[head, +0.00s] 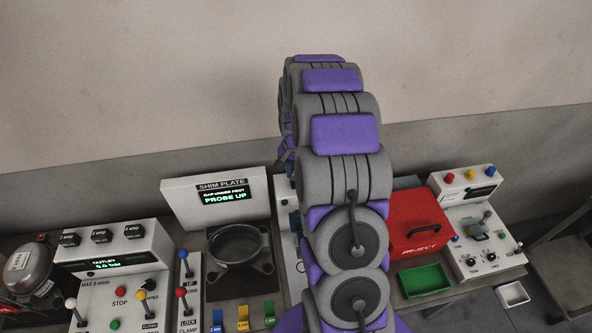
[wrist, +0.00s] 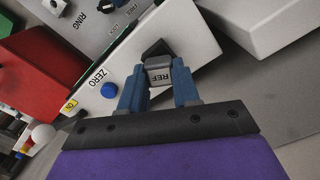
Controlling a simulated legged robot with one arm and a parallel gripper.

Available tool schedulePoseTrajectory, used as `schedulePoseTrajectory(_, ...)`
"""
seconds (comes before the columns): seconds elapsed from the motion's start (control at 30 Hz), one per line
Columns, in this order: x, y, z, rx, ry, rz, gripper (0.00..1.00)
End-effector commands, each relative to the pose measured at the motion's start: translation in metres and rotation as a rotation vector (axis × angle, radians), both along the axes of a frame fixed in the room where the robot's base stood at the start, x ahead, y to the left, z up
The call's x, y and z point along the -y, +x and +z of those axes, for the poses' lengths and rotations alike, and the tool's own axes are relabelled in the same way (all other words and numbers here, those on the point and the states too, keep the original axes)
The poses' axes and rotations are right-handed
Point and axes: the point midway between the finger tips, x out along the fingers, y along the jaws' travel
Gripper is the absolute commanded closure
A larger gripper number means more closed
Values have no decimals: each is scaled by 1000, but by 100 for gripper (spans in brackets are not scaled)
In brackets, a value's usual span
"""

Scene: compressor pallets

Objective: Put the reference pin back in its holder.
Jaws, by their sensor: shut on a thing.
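In the wrist view, my gripper (wrist: 160,80) has its two blue fingers closed on the reference pin (wrist: 158,74), a light grey piece marked REF. A dark blocky part (wrist: 155,48) shows just beyond the pin; I cannot tell whether it belongs to the pin or to its holder. The pin is over or at the white panel that has a blue ZERO button (wrist: 108,90). Whether the pin touches the panel is not clear. In the head view my own arm covers the middle of the bench, and the pin cannot be made out.
A grey panel with RING and LOCK marks (wrist: 106,8) and a red box (wrist: 30,70) are near in the wrist view. In the head view, the SHIM PLATE display (head: 222,190) reads PROBE UP. A red REJECT box (head: 418,225) and a green tray (head: 425,280) stand right of my arm.

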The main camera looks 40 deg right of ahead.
Motion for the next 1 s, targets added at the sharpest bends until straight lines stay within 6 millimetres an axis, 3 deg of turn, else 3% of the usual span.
schedulePoseTrajectory(0.47,0,0,-11,-1,1,0,100)
schedulePoseTrajectory(0.5,0,0,-11,-1,1,0,67)
schedulePoseTrajectory(0.8,0,0,-10,0,0,0,39)
schedulePoseTrajectory(1.0,0,0,-10,0,0,0,39)
